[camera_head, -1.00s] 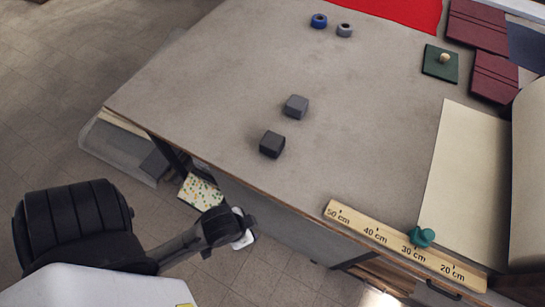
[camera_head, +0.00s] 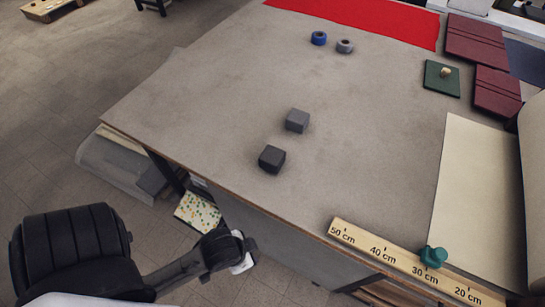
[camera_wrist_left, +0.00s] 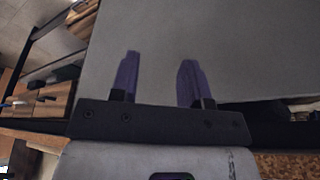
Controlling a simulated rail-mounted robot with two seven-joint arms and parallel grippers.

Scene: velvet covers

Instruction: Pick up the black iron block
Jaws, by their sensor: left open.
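Two small blocks stand on the grey table in the head view. The darker, near-black block (camera_head: 272,159) is nearer to me, and a lighter grey block (camera_head: 297,120) stands just behind it to the right, apart from it. My left gripper shows in the left wrist view (camera_wrist_left: 158,80), its two purple fingers apart with nothing between them. In the head view my left arm is at the lower left, in front of the table's edge and well short of the dark block; its fingers are not clear there. My right gripper is not in view.
The table (camera_head: 220,90) is bare around the blocks. A wooden ruler (camera_head: 400,262) with a teal knobbed piece (camera_head: 433,256) lies along the front edge.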

